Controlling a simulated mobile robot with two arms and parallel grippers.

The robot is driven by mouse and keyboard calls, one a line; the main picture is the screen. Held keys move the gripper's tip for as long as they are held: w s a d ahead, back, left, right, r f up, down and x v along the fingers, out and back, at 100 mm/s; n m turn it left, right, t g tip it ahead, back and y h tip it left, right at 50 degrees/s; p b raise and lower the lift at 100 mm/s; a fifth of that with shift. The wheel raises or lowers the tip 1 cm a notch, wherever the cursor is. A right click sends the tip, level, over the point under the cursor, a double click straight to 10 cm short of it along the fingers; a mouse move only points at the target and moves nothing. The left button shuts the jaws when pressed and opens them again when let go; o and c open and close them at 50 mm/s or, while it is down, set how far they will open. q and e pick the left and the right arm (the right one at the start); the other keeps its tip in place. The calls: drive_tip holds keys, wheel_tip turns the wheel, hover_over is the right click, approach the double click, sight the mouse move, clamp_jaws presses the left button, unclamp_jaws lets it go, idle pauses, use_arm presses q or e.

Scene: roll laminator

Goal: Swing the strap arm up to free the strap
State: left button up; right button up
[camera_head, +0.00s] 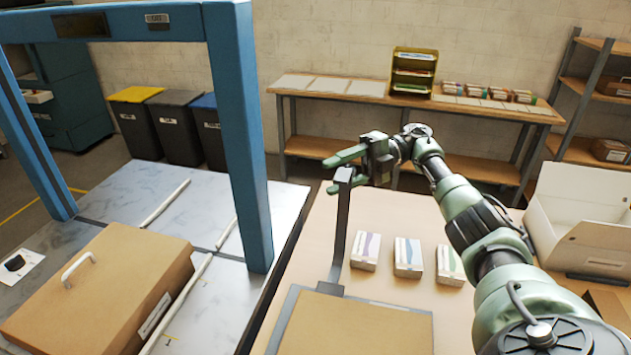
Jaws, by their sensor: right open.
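A dark grey upright bar (341,225), which looks like the strap arm, rises from a grey base (285,320) at the bottom middle. Its bent top is at the height of my right gripper (329,176). The gripper reaches in from the right with its green fingers open, one above and one below the bar's top. I cannot tell whether they touch it. I cannot make out a strap for certain. My left gripper is out of view.
A brown board or box top (355,328) lies at the bar's foot. Several small cartons (408,258) stand beside it. A blue frame (240,150) rises at left over a carton (110,285) with a white handle. A white open box (585,225) is at right.

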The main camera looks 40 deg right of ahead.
drive_tip(key=shift+a, duration=0.4)
drive_tip(key=shift+d+f, duration=0.1)
drive_tip(key=shift+d, duration=0.2)
clamp_jaws()
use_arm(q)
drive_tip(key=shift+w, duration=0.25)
use_arm(e)
drive_tip(key=shift+s+f, duration=0.1)
